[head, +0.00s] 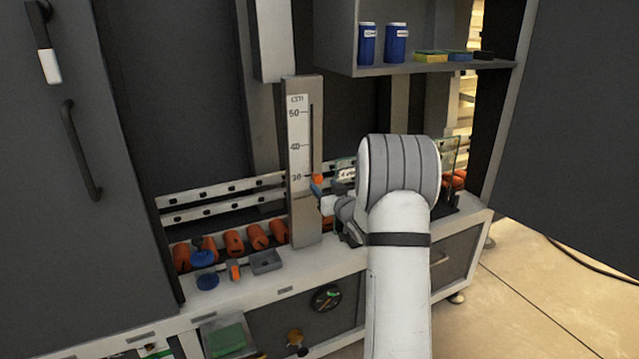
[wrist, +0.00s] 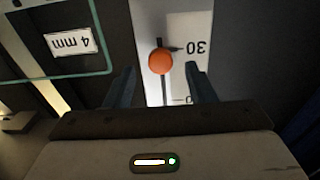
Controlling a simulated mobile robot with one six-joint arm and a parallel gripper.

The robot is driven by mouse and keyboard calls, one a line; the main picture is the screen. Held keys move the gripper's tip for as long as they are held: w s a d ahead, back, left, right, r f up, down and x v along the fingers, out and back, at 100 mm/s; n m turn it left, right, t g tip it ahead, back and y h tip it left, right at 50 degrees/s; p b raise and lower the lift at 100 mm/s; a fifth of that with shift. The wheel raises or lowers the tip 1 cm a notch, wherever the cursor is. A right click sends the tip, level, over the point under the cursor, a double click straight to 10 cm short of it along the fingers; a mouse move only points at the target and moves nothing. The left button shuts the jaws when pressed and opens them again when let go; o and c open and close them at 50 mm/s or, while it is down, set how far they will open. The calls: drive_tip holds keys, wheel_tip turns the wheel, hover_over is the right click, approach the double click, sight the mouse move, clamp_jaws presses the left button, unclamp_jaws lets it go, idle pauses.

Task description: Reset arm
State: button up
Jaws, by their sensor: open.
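My gripper (head: 322,190) is at the tall grey scale post (head: 306,226), in front of its lower half. In the wrist view my gripper (wrist: 161,88) is open, with one dark finger on each side of an orange knob (wrist: 161,61). The knob sits on the post's dark slot near the 30 mark and also shows in the head view (head: 317,179). The fingers look apart from the knob, but I cannot tell how far it lies beyond their tips. My white arm hides part of the bench to the right.
A shelf (head: 435,71) with blue cans (head: 396,43) hangs above right. A green-edged "4 mm" panel (wrist: 72,42) is close beside my gripper.

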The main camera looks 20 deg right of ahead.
drive_tip(key=shift+s, duration=1.2)
drive_tip(key=s+a+r+m+g+h+p, duration=0.1)
drive_tip(key=s+a+r+g+h+p, duration=0.2)
drive_tip(key=s+a+r+g+p, duration=0.75)
drive_tip(key=s+a, duration=0.3)
drive_tip(key=s, duration=0.6)
drive_tip(key=s+a+r+g+y+p, duration=0.1)
drive_tip(key=s+a+r+g+p, duration=0.1)
drive_tip(key=s, duration=0.7)
drive_tip(key=s+a+r+g+y+p, duration=0.1)
drive_tip(key=s+a+r+g+p, duration=0.1)
drive_tip(key=s+a, duration=0.5)
drive_tip(key=s+g, duration=0.1)
drive_tip(key=s, duration=0.2)
drive_tip(key=shift+s+n, duration=0.3)
drive_tip(key=shift+s, duration=0.05)
